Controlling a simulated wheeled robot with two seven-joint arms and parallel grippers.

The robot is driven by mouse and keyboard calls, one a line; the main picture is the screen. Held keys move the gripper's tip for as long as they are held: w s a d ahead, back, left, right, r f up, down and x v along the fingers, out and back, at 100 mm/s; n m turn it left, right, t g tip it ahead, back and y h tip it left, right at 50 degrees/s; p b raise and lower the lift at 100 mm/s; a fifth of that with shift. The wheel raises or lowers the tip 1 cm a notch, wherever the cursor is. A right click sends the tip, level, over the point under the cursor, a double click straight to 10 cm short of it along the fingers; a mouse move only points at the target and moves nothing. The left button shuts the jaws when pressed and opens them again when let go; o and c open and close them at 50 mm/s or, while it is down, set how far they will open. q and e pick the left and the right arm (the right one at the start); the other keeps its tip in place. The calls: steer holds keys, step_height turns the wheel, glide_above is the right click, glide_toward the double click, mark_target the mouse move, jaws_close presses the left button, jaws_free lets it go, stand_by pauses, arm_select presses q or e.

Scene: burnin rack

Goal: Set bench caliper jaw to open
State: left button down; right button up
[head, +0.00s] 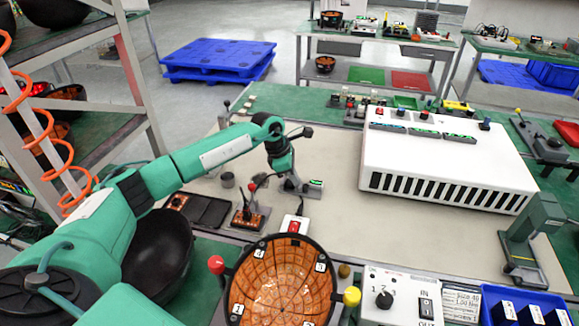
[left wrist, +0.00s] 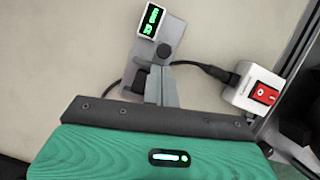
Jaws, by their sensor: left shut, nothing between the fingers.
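The bench caliper, a small grey device with a green-lit display (head: 316,184), lies on the beige bench mat in front of my left gripper. In the left wrist view its display (left wrist: 154,22) stands at the top of its grey plate (left wrist: 168,50). My left gripper (head: 291,183) is shut and empty, its fingers pointing down at the caliper. In the left wrist view the closed fingers (left wrist: 160,85) overlap the near end of the caliper. I cannot tell whether they touch it. The fingers and gripper body hide part of the caliper and its jaw. My right gripper is out of view.
A white box with a red switch (head: 294,225) sits nearby, joined by a black cable. An orange-lined bowl (head: 280,285) stands in front. A small board with a red-topped lever (head: 248,217) is left. A large white vented unit (head: 450,150) fills the right; the mat between is clear.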

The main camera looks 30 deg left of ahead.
arm_select(q)
steer(key=shift+f, duration=0.25)
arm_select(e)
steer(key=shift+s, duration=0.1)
arm_select(q)
steer(key=shift+d, duration=0.1)
